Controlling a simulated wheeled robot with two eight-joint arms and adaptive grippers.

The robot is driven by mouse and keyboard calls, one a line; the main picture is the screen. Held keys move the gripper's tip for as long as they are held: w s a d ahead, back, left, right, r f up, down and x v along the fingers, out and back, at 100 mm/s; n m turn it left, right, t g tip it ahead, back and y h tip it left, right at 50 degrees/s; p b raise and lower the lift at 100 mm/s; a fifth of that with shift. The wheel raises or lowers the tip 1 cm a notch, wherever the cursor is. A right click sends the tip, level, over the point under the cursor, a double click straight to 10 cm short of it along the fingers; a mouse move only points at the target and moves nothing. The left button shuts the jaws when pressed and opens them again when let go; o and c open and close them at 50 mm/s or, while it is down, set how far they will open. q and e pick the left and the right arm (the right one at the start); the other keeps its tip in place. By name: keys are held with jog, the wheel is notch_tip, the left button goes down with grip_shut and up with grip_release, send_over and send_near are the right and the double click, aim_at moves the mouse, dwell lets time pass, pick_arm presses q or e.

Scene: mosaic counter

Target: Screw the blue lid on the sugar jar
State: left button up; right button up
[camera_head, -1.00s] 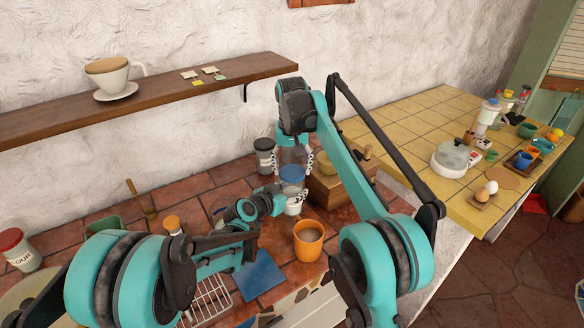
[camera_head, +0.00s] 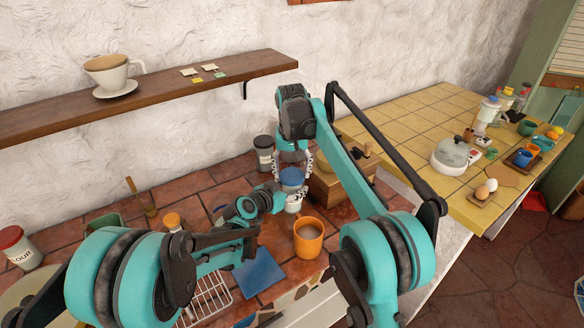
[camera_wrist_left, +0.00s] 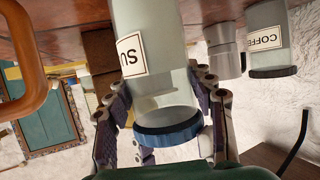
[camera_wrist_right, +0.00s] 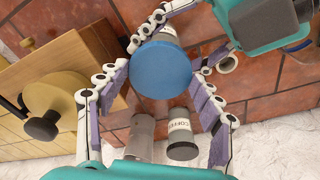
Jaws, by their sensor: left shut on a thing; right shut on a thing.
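The sugar jar (camera_wrist_left: 155,75) is pale, with a label reading "SU". It appears inverted in the left wrist view and stands upright in the head view (camera_head: 294,204). The blue lid (camera_wrist_right: 160,70) sits at the jar's mouth, and its rim also shows in the left wrist view (camera_wrist_left: 168,132). I cannot tell how tightly it sits. My left gripper (camera_head: 277,198) is shut around the jar from the side. My right gripper (camera_head: 292,177) points down from above, shut on the lid with a finger on each side. The jar's body is mostly hidden under the lid in the right wrist view.
An orange mug (camera_head: 308,238) stands close in front of the jar. A coffee jar (camera_head: 264,153) stands behind it, and a wooden grinder (camera_head: 330,184) is close on the right. A blue tile (camera_head: 259,277) and a wire rack (camera_head: 207,300) lie in front.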

pick_arm(q)
grip_shut()
pick_arm(e)
jog(key=shift+f, duration=0.6)
jog(key=m+h, duration=0.1)
jog(key=m, duration=0.6)
jog(key=shift+w+a, duration=0.1)
jog(key=m+g, duration=0.1)
jog(key=m, duration=0.6)
jog(key=shift+m, duration=0.3)
jog(key=m+g, duration=0.1)
jog(key=m, duration=0.6)
jog(key=shift+w, duration=0.15)
jog(key=m, duration=0.4)
jog(key=shift+m, duration=0.4)
jog(key=m, duration=0.4)
jog(key=shift+g, duration=0.3)
